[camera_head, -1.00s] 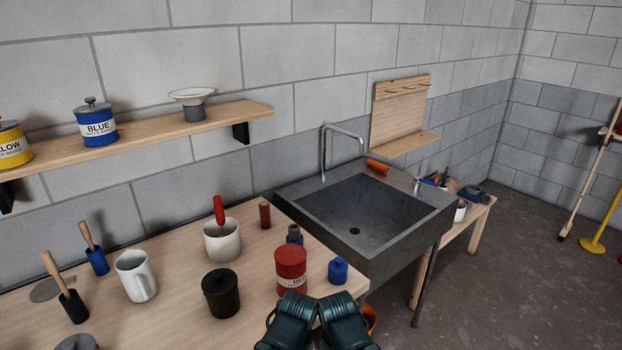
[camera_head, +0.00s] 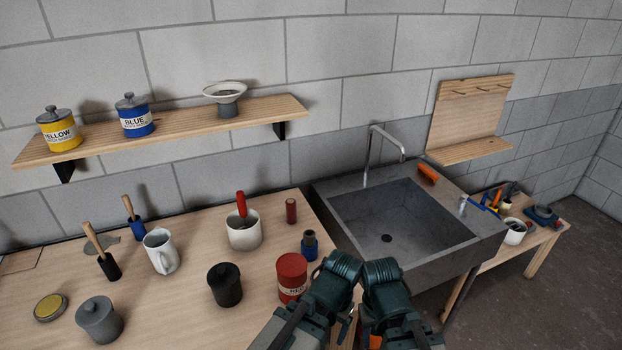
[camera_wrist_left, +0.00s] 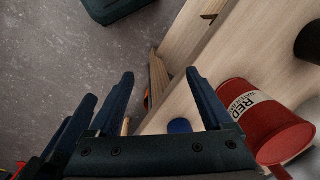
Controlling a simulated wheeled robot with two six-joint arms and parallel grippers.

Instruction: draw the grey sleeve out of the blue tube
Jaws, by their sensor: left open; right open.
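The blue tube (camera_head: 309,249) stands upright on the wooden bench near the sink, with the grey sleeve (camera_head: 309,236) showing at its top. My left gripper (camera_head: 338,280) is in front of it and to the right in the head view, apart from it. In the left wrist view, the left gripper (camera_wrist_left: 160,76) has its two fingers spread with nothing held. My right gripper (camera_head: 383,285) is beside the left one, past the bench's right edge; its fingertips are hidden in the head view. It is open.
A red tin (camera_head: 291,277) stands right by the left gripper, with a black pot (camera_head: 225,286) and white crock (camera_head: 244,233) farther left. A red-brown cylinder (camera_head: 291,211) stands behind the tube. The sink (camera_head: 345,215) lies to the right.

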